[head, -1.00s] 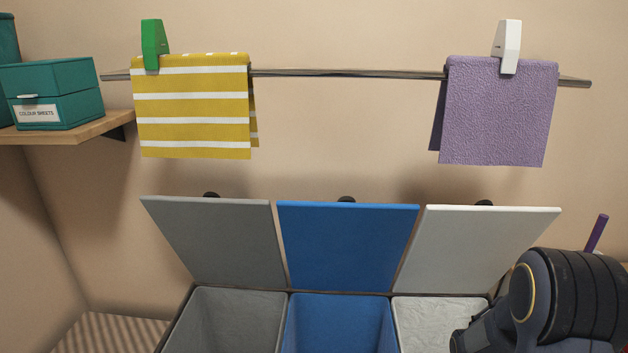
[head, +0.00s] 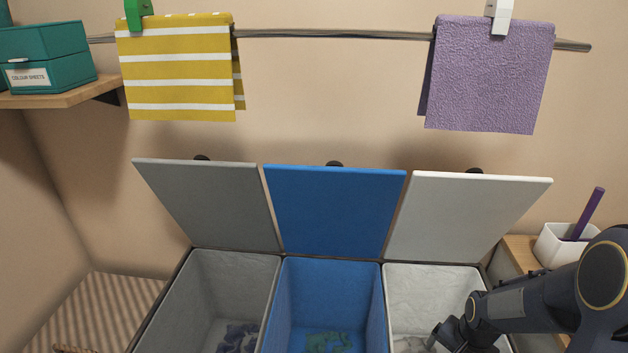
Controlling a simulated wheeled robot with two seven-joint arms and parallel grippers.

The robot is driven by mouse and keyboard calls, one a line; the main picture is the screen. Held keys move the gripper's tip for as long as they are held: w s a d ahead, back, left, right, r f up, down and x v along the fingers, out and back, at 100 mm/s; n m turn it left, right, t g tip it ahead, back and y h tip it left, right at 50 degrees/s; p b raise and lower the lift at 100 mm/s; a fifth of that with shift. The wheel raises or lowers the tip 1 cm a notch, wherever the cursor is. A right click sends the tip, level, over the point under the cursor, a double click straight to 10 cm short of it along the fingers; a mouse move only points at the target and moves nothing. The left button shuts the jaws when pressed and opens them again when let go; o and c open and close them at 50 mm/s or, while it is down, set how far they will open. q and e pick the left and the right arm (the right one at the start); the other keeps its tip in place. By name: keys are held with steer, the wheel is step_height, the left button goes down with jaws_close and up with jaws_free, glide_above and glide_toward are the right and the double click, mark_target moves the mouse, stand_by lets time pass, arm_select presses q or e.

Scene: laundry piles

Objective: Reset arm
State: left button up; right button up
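My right arm comes in from the right, over the white bin (head: 425,285). My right gripper (head: 432,340) is at the bottom edge of the head view, at the white bin's opening. Only part of it shows, so I cannot tell whether it is open or shut. Pale cloth (head: 408,344) shows in the white bin beside it; I cannot tell whether they touch. My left gripper is not in view.
The grey bin (head: 188,290) holds dark cloth (head: 238,338); the blue bin (head: 373,305) holds green cloth (head: 328,342). Their lids stand open. A yellow striped towel (head: 178,75) and purple towel (head: 488,75) hang on a rail (head: 330,34). A white pot (head: 560,245) stands at right.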

steer(key=s+a+r+n+t+y, duration=0.2)
steer(key=s+a+r+n, duration=0.25)
steer(key=s+r, duration=0.4)
steer(key=s+a+r+n+t+y, duration=0.1)
steer(key=s+a+r+n+t, duration=0.1)
steer(key=s+a+r+n, duration=0.4)
step_height(320, 180, up, 22)
steer(key=s+m+p, duration=0.2)
steer(key=p, duration=1.6)
steer(key=shift+d+y+p, duration=0.2)
steer(key=shift+y+p, duration=0.1)
steer(key=shift+p, duration=0.1)
